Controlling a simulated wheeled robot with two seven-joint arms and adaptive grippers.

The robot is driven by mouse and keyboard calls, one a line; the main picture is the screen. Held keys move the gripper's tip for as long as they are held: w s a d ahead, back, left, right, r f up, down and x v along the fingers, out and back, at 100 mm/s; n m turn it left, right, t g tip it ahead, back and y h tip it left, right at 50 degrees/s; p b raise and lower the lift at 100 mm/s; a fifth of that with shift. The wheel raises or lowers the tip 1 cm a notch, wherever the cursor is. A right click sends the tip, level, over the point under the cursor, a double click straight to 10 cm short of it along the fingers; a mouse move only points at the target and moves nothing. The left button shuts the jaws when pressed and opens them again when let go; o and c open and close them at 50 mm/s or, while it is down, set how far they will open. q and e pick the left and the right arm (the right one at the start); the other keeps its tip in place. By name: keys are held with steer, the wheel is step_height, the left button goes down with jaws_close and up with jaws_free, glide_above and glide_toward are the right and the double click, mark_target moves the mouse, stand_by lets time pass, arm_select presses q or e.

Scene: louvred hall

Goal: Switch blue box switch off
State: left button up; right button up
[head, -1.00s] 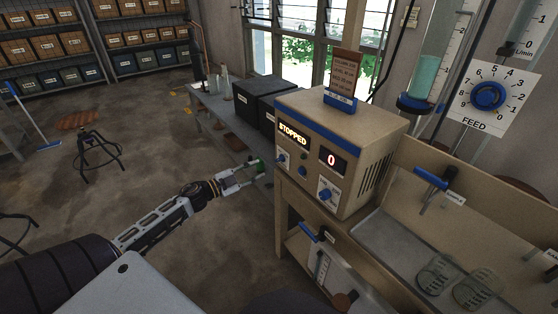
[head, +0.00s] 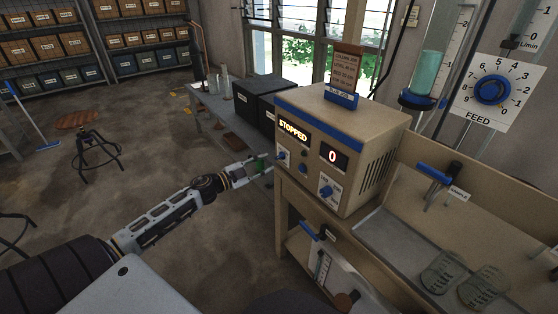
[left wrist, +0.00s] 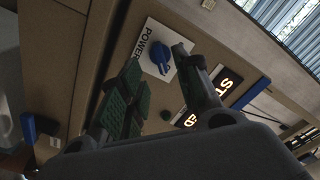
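The beige box with blue trim (head: 350,125) stands on a bench in the head view, its lit display reading STOPPED and a second one reading 0. Its blue rotary switch on a white plate marked POWER (left wrist: 161,58) shows in the left wrist view. In the head view this switch (head: 281,155) is at the left of the front panel. My left gripper (head: 267,163) is just left of the panel, beside that switch. In the left wrist view its green-padded fingers are apart, with the switch seen between the tips; contact cannot be told. My right gripper is not in view.
Another blue knob on a white plate (head: 326,190) is lower right on the panel. Dark boxes (head: 262,100) stand on a bench behind. A tray with glass dishes (head: 442,272) is at the right. Floor to the left is open, with a stool (head: 82,125).

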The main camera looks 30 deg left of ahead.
mark_target(277, 158)
arm_select(q)
steer(key=shift+w+d, duration=0.15)
steer(key=shift+w, duration=0.3)
steer(key=shift+b+x, duration=0.7)
steer(key=shift+x, duration=0.3)
steer(key=shift+b+x, duration=0.5)
steer(key=shift+x, duration=0.7)
steer(key=shift+w+d+r+p, duration=0.1)
steer(key=shift+w+p, duration=0.1)
steer(key=shift+p, duration=0.2)
steer(key=shift+w, duration=0.15)
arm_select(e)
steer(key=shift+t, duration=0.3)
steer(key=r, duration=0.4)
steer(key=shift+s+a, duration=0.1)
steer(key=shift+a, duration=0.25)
arm_select(q)
steer(key=shift+c, duration=0.5)
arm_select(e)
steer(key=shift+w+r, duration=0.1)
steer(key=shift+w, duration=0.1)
arm_select(q)
jaws_close()
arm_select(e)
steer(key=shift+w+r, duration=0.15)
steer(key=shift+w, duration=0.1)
